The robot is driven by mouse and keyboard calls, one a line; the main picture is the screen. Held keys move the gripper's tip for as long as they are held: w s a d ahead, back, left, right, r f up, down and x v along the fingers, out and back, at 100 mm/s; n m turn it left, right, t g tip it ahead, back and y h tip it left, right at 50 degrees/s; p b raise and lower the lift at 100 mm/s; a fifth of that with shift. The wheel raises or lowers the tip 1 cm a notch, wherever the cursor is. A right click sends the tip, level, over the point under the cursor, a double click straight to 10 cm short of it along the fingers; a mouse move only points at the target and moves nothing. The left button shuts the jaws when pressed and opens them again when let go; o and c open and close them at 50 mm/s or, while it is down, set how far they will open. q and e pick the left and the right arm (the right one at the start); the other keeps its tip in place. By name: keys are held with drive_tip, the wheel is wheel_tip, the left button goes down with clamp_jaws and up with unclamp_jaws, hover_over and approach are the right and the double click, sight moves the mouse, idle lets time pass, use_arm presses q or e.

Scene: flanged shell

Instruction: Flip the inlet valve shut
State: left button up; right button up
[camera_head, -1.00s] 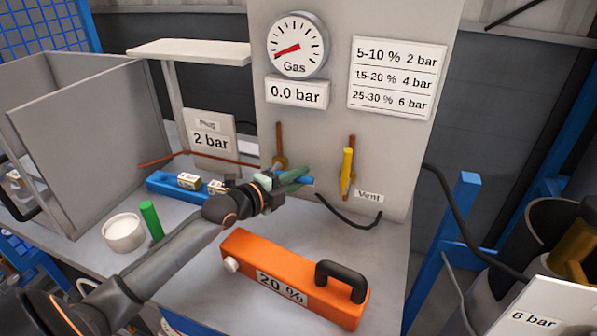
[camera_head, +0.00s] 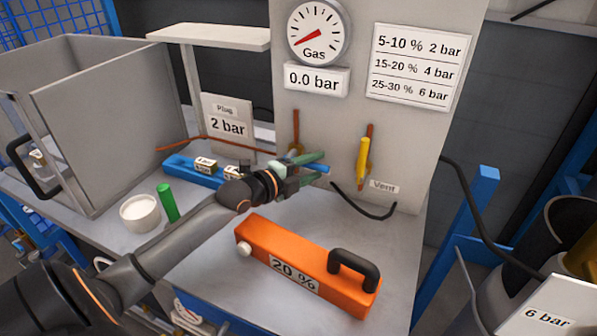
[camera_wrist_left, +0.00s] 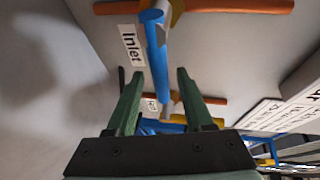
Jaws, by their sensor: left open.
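The inlet valve on the panel has a blue handle (camera_head: 319,168) that sticks out to the right, across its upright brown pipe (camera_head: 296,126). In the left wrist view the blue handle (camera_wrist_left: 157,50) runs from the valve body past the "Inlet" label (camera_wrist_left: 132,47). My left gripper (camera_head: 318,172) is open, with its green fingers spread on either side of the handle. In the left wrist view the fingertips (camera_wrist_left: 160,73) stand apart with the handle between them. The fingers partly hide the handle in the head view. My right gripper is not in view.
The vent valve's yellow handle (camera_head: 363,160) stands upright to the right. The gas gauge (camera_head: 318,32) above reads near 0.0 bar. An orange block (camera_head: 315,270) with a black grip lies on the bench below. A white bowl (camera_head: 140,212) and green cylinder (camera_head: 167,203) stand left.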

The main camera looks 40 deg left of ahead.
use_arm(q)
drive_tip(key=v, duration=1.2)
drive_tip(key=shift+s, duration=0.1)
idle(0.4)
